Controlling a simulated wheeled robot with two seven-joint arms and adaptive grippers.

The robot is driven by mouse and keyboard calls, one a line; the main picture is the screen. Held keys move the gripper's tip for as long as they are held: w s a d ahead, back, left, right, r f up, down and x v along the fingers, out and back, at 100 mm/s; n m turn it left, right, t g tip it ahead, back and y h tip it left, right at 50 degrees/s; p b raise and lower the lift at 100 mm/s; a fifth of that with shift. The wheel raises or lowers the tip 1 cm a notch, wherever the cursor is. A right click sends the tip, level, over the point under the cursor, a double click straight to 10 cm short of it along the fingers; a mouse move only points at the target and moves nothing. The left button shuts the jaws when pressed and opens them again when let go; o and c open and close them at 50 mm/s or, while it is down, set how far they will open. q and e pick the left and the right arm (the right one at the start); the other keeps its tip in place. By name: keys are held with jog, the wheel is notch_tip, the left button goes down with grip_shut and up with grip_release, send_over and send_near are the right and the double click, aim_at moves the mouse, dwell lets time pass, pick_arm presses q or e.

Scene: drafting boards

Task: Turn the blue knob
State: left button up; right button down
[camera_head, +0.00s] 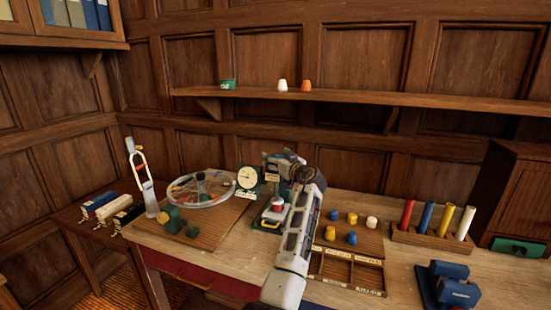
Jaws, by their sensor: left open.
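A wooden board (364,245) on the desk carries several small coloured knobs or pegs. Two are blue: one at the back left (334,215) and one nearer the front (351,238). Yellow ones (352,218) and a white one (372,222) stand beside them. I cannot tell which blue piece is the task's knob. My left gripper (274,162) is raised above the desk, left of this board and apart from both blue pieces. It is open; its fingers are small and hard to make out. My left forearm crosses in front of the board's left side. My right gripper is not in view.
A device with a red top (278,205) stands below my left gripper. A dial gauge (247,177) and a glass-like wheel (200,187) are to its left. A rack of coloured rods (430,238) and a blue punch-like tool (450,287) stand at right.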

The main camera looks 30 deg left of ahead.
pick_arm(q)
jog(key=shift+c, duration=1.3)
jog(key=c, duration=0.8)
jog(key=shift+t, duration=0.3)
jog(key=shift+m+t+h+p, duration=0.4)
jog(key=shift+m, duration=0.1)
